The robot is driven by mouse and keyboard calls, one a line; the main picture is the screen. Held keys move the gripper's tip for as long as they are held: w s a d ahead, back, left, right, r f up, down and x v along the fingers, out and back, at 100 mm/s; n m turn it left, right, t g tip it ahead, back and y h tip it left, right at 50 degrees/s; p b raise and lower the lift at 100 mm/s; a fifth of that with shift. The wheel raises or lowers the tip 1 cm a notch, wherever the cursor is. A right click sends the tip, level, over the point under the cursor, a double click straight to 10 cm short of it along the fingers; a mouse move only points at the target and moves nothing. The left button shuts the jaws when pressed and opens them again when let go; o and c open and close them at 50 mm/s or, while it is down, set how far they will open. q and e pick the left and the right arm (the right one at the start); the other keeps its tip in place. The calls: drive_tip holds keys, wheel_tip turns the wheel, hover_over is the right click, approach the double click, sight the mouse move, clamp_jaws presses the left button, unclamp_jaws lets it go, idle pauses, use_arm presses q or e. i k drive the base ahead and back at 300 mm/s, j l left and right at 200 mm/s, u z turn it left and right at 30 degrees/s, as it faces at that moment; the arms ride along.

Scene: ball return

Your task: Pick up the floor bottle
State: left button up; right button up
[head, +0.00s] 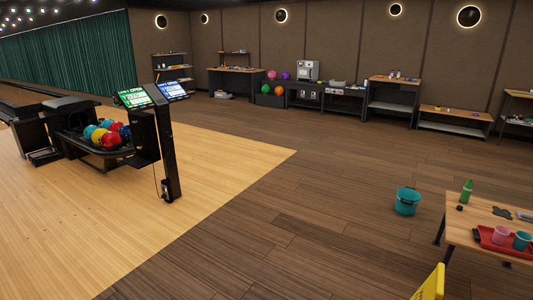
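I see no bottle that I can make out on the floor in the head view. A green bottle (467,191) stands upright on the wooden table (458,230) at the right edge. Neither of my grippers is in view.
A teal bucket (407,202) stands on the floor left of the table. A yellow sign (430,284) rises at the bottom. A red tray (487,241) holds cups. A black screen stand (166,150) and ball return (92,150) are at left. The middle floor is clear.

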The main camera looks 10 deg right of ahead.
sight(467, 188)
drive_tip(key=i+l+z, duration=0.1)
drive_tip(key=i+z, duration=0.15)
drive_tip(key=i, duration=0.3)
drive_tip(key=i+z, duration=0.25)
drive_tip(key=i, duration=0.25)
drive_tip(key=i+j+z, duration=0.1)
drive_tip(key=i+z, duration=0.15)
drive_tip(key=i, duration=0.3)
drive_tip(key=i+j+z, duration=0.25)
drive_tip(key=i, duration=0.25)
drive_tip(key=i+j+z, duration=0.25)
drive_tip(key=i, duration=0.25)
